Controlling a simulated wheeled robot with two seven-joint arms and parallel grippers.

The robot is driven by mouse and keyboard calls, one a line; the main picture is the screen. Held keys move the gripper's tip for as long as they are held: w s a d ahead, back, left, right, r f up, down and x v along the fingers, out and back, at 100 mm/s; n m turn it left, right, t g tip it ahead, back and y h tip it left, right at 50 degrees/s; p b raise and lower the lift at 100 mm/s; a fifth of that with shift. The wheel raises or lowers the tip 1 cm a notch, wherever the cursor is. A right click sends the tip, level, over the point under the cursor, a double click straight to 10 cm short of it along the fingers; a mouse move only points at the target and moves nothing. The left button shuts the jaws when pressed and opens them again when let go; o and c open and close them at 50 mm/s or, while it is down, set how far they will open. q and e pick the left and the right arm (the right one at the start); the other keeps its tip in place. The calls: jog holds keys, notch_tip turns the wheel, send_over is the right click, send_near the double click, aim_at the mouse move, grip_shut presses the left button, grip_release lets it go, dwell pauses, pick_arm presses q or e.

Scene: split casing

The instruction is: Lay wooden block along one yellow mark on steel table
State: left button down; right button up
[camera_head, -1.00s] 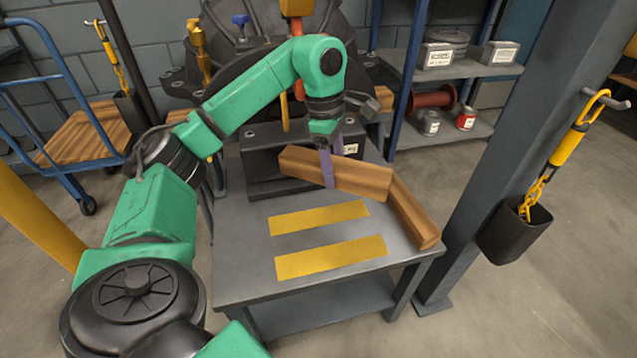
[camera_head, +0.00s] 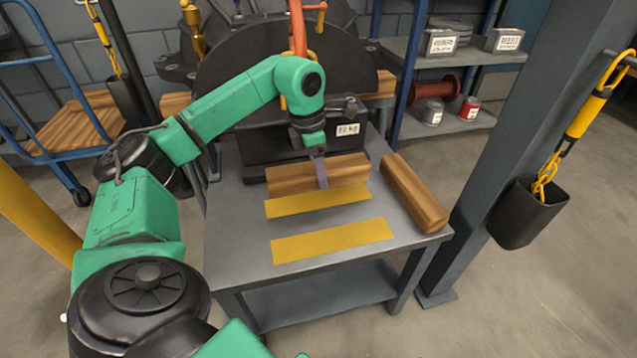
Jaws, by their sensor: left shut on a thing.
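My left gripper (camera_head: 320,172) is shut on a wooden block (camera_head: 290,178), with its fingers around the block's middle. The block lies roughly level and parallel to the yellow marks, just behind or over the far edge of the far yellow mark (camera_head: 318,202). I cannot tell whether it touches the table. The near yellow mark (camera_head: 332,241) is bare. A second wooden block (camera_head: 415,193) lies at a slant on the right side of the steel table (camera_head: 236,240). My right gripper is not in view.
A dark casing (camera_head: 262,152) with a weight label stands at the table's back, close behind the held block. A grey post (camera_head: 500,130) with a hanging black bin (camera_head: 526,212) rises at the right. The table's front is clear.

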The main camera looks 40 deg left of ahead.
aim_at(311, 168)
pick_arm(q)
notch_tip(311, 168, down, 5)
jog(key=shift+f+b, duration=0.2)
jog(key=shift+b, duration=0.65)
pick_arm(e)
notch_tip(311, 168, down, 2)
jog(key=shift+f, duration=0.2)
pick_arm(q)
jog(key=shift+f, duration=0.1)
jog(key=shift+c, duration=0.6)
grip_release()
